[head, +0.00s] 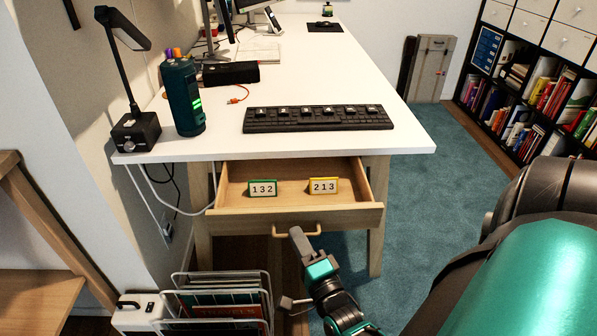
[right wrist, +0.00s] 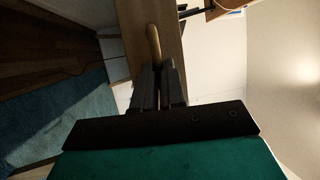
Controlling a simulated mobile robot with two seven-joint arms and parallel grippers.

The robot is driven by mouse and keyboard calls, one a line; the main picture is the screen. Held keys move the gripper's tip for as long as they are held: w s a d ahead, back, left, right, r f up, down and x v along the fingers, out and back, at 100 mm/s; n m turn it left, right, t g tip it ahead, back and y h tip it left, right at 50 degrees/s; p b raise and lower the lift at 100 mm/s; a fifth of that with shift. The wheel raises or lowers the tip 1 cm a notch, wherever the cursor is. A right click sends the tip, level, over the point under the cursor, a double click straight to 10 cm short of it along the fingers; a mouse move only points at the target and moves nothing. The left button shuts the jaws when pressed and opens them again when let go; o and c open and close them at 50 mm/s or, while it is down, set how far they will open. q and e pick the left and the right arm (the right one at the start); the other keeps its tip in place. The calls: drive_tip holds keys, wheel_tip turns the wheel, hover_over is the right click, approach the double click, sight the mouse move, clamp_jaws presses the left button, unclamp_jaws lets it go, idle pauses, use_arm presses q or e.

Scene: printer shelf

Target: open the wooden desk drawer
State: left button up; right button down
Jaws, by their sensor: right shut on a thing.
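The wooden desk drawer (head: 298,218) is pulled out below the white desktop, and its inside shows. The drawer handle (head: 281,233) is a light wooden bar on the drawer front. My right gripper (head: 298,237) is at the right part of the handle and shut on it. In the right wrist view the handle (right wrist: 153,42) runs into the fingertips (right wrist: 159,72). The left gripper is not in view.
The white desk (head: 290,80) carries a black keyboard (head: 318,118), a lamp (head: 135,120) and a dark green speaker-like cylinder (head: 183,98). A wire rack with folders (head: 222,290) stands on the floor left of my gripper. Blue carpet (head: 425,180) lies clear to the right.

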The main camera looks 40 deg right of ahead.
drive_tip(key=shift+s+a, duration=0.1)
drive_tip(key=shift+s, duration=0.05)
drive_tip(key=c, duration=1.2)
unclamp_jaws()
drive_tip(key=v, duration=1.3)
drive_tip(key=shift+p, duration=0.3)
drive_tip(key=shift+r, duration=0.1)
